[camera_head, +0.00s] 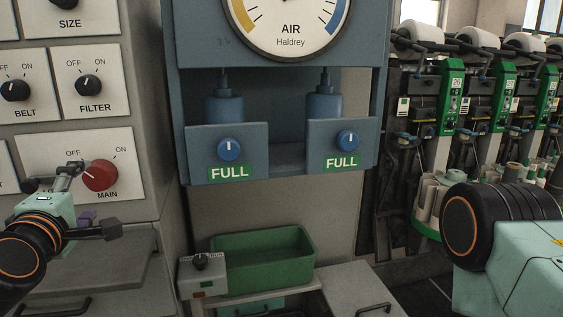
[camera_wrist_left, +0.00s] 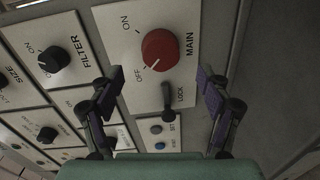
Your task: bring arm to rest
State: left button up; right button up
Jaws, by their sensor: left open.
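My left gripper (camera_head: 88,201) is at the left in the head view, in front of the control panel near the red MAIN knob (camera_head: 100,175). Its two fingers are spread wide with nothing between them. In the left wrist view the open fingers (camera_wrist_left: 166,95) frame the panel, with the MAIN knob (camera_wrist_left: 160,49) beyond them and apart from them. The knob's white mark is toward OFF. A small dark LOCK lever (camera_wrist_left: 168,105) sits below the knob, seen between the fingers. My right arm shows at the lower right of the head view; its gripper is out of view.
FILTER (camera_head: 88,86) and BELT (camera_head: 15,90) knobs sit above MAIN. A blue air unit (camera_head: 285,155) with a gauge and two FULL dials stands in the middle. Below it is a green bin (camera_head: 262,260) beside a switch box (camera_head: 203,277). Winding machines (camera_head: 465,95) stand at the right.

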aim_at(98, 182)
pick_arm(q)
jog(key=x, duration=0.7)
jog(key=shift+w, duration=0.25)
jog(key=shift+s+m+p, duration=0.1)
jog(key=shift+m+p, duration=0.2)
jog(key=shift+m, duration=0.2)
jog(key=shift+m+p, duration=0.5)
jog(key=shift+m, duration=0.7)
jog(key=m+p, duration=0.1)
jog(key=m, duration=0.4)
jog(key=shift+f+y, duration=0.15)
jog(key=shift+y, duration=0.15)
jog(key=m+p, duration=0.1)
jog(key=m, duration=0.3)
jog(key=shift+f, duration=0.1)
jog(key=m, duration=0.4)
jog(key=shift+s+a+m+t, duration=0.1)
jog(key=shift+m+t, duration=0.2)
jog(key=shift+m, duration=0.1)
jog(key=shift+s+f, duration=0.1)
jog(key=shift+s, duration=0.25)
jog(key=shift+v, duration=2.2)
